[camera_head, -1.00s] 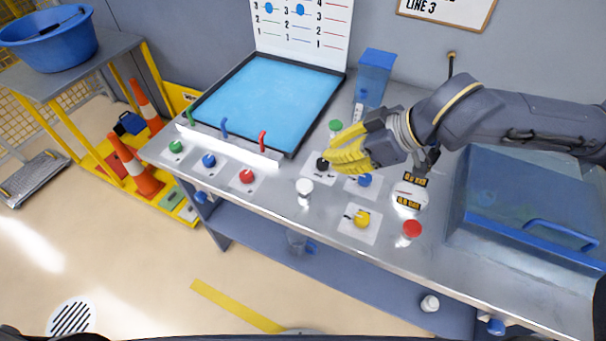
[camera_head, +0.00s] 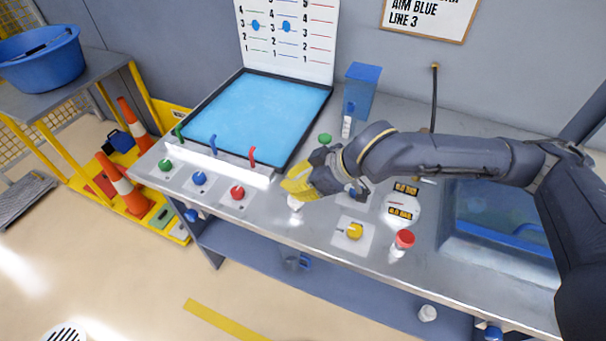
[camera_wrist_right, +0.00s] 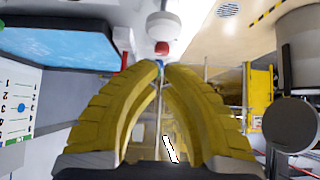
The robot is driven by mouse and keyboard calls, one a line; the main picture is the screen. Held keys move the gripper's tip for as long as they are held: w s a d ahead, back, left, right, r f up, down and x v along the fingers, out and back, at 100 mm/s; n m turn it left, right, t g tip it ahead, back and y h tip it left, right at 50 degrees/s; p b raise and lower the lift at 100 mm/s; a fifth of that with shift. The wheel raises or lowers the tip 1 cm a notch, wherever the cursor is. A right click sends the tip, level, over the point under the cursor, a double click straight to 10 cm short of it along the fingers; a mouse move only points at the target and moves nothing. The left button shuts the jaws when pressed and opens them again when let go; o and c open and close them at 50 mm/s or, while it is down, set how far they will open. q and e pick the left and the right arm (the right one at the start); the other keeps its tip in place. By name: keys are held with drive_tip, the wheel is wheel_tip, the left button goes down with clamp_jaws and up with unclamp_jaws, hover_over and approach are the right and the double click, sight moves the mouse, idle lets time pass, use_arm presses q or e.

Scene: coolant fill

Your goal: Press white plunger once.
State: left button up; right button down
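The white plunger (camera_head: 295,204) stands on the bench top, left of the yellow knob (camera_head: 354,231). It is partly hidden by my right gripper (camera_head: 291,188). In the right wrist view a round white cap, likely the plunger (camera_wrist_right: 163,26), shows just beyond the fingertips. My right gripper's yellow fingers (camera_wrist_right: 164,67) come together at the tips with nothing seen between them. In the head view the fingertips are right at the plunger's top; I cannot tell whether they touch it. My left gripper is in neither view.
Green (camera_head: 165,165), blue (camera_head: 199,178) and red (camera_head: 237,192) knobs line the bench front on the left, before the blue pool (camera_head: 255,112). A red-capped plunger (camera_head: 403,240) and gauges (camera_head: 402,206) stand to the right. A blue-lidded dispenser (camera_head: 361,88) stands behind.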

sight(290, 197)
drive_tip(key=shift+f, duration=1.35)
drive_tip(key=shift+f, duration=1.45)
drive_tip(key=shift+r, duration=0.45)
drive_tip(key=r, duration=0.4)
drive_tip(key=shift+d, duration=0.3)
drive_tip(key=v, duration=0.9)
drive_tip(key=shift+s, duration=0.15)
